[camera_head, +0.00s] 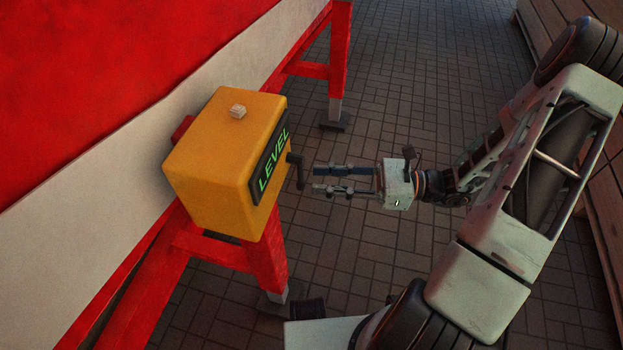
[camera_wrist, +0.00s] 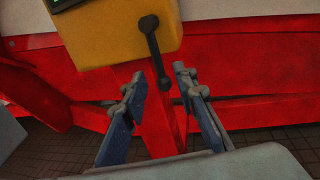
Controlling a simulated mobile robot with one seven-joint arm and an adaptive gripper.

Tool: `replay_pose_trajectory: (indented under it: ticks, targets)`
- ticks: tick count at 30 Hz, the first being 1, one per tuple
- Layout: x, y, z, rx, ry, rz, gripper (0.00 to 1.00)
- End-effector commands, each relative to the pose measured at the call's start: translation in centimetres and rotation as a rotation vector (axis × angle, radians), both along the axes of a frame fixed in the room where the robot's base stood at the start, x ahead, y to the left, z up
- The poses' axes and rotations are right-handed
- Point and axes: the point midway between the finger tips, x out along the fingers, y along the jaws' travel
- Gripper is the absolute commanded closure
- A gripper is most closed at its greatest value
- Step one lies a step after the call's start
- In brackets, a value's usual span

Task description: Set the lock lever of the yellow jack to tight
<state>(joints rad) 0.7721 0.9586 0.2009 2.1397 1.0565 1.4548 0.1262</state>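The yellow jack (camera_head: 205,165) is a box mounted on the red frame, with a dark panel reading LEVEL in green on its side. A dark lever (camera_head: 297,170) sticks out from the jack near that panel. In the wrist view the lever (camera_wrist: 155,50) is pivoted at its top on the yellow face (camera_wrist: 105,32) and hangs down, slightly tilted. My gripper (camera_head: 316,179) is open and empty, just right of the lever in the head view. In the wrist view its fingers (camera_wrist: 160,88) stand apart, with the lever's lower end showing between or beyond their tips.
A red leg (camera_head: 267,262) stands under the jack, and another red leg (camera_head: 340,60) stands farther back. A large red and white body (camera_head: 90,90) fills the left. Wooden crates (camera_head: 606,190) stand at the right. Brick paving (camera_head: 420,60) is clear between.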

Motion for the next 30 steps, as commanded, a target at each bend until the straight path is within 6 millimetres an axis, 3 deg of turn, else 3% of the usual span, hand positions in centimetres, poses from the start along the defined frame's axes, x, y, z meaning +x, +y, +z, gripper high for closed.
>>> replay_pose_trajectory:
  ticks: [6,17,24,30]
  targets:
    - [0.4,2.5,-0.1,-0.001,0.0,0.002,0.73]
    - [0.4,3.0,0.0,-0.002,0.0,0.0,0.73]
    - [0.4,3.0,0.0,-0.002,0.0,0.001,1.0]
    - [0.4,3.0,0.0,-0.002,0.0,0.001,1.0]
